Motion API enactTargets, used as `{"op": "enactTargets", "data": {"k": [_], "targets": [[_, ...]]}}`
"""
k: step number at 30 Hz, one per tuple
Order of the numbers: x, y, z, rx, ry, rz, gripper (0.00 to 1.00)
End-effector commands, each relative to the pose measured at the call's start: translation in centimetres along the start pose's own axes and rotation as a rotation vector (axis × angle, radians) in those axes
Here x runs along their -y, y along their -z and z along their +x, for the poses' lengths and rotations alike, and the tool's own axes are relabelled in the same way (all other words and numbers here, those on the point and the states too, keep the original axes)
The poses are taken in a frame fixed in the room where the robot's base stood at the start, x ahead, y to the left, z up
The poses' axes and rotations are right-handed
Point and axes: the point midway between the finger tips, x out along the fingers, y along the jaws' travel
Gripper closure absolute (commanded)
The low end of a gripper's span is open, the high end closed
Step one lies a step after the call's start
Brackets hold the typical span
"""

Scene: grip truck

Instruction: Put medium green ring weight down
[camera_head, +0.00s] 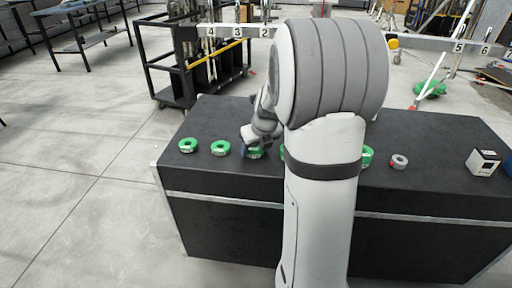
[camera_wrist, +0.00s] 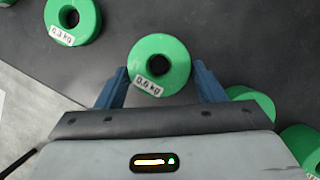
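A green ring weight labelled 0.6 kg (camera_wrist: 160,46) lies on the black case top, between the two blue fingers of my gripper (camera_wrist: 160,70) in the wrist view. A narrow gap shows on each side of the ring, so the fingers look open around it. In the head view my gripper (camera_head: 253,147) is low over the case, with the green ring (camera_head: 255,155) at its fingers, partly hidden.
Two green rings (camera_head: 187,145) (camera_head: 220,148) stand left on the black case (camera_head: 225,180). More green rings are partly behind my arm. A grey ring (camera_head: 399,161) and a white-black box (camera_head: 483,162) are at the right. In the wrist view neighbouring rings (camera_wrist: 290,145) lie near the right finger.

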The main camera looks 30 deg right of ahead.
Motion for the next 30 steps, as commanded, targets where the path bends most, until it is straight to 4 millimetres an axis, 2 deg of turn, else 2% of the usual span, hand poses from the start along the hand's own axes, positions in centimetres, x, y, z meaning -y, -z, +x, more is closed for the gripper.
{"op": "enactTargets", "data": {"k": [1,5,14,17,24,30], "targets": [[0.0,0.0,0.0,0.0,0.0,0.0,0.33],[0.0,0.0,0.0,0.0,0.0,0.0,0.23],[0.0,-0.2,-0.5,0.001,0.0,-0.001,0.23],[0.0,-0.3,-1.8,0.003,0.001,-0.001,0.23],[0.0,-0.3,-7.0,0.003,0.002,0.0,0.23],[0.0,-0.2,-10.6,0.003,0.001,-0.001,0.23]]}}
